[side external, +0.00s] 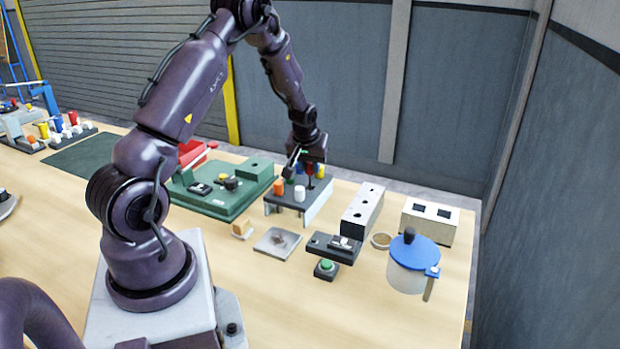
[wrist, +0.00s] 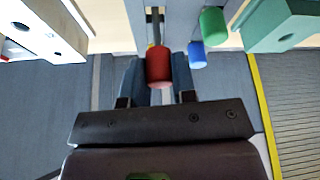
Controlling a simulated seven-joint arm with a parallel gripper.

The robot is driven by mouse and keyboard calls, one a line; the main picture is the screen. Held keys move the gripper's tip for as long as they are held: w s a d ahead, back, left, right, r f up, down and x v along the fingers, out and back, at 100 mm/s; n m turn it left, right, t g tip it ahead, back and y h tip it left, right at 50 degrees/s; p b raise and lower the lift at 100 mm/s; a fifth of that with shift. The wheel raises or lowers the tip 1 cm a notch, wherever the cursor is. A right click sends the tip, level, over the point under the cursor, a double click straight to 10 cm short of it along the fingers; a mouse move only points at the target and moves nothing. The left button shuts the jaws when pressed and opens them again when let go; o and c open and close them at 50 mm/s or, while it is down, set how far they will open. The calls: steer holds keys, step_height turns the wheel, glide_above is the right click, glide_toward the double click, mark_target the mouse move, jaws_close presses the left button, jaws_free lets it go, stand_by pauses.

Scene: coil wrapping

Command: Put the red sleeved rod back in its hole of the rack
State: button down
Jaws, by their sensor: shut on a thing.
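The red sleeved rod (wrist: 158,66) is between the two fingers of my gripper (wrist: 156,78) in the wrist view, and the jaws are shut on it. In the side external view my gripper (side external: 308,163) is over the rack (side external: 292,199), a dark plate on pale legs with coloured sleeved rods. The red sleeve (side external: 310,170) shows just under the jaws there. The rod's lower end and its hole are hard to make out, so I cannot tell whether it is in the hole or above it.
An orange rod (side external: 278,187) and a white rod (side external: 300,193) stand on the rack's near side. A blue sleeve (wrist: 197,55) and a green sleeve (wrist: 213,27) are close beside my right finger. A green fixture (side external: 225,200) and a grey holed block (side external: 363,210) flank the rack.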

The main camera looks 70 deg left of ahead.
mark_target(309, 171)
steer(key=shift+f, duration=1.75)
steer(key=shift+f, duration=0.1)
steer(key=shift+f, duration=0.25)
steer(key=c, duration=0.9)
jaws_free()
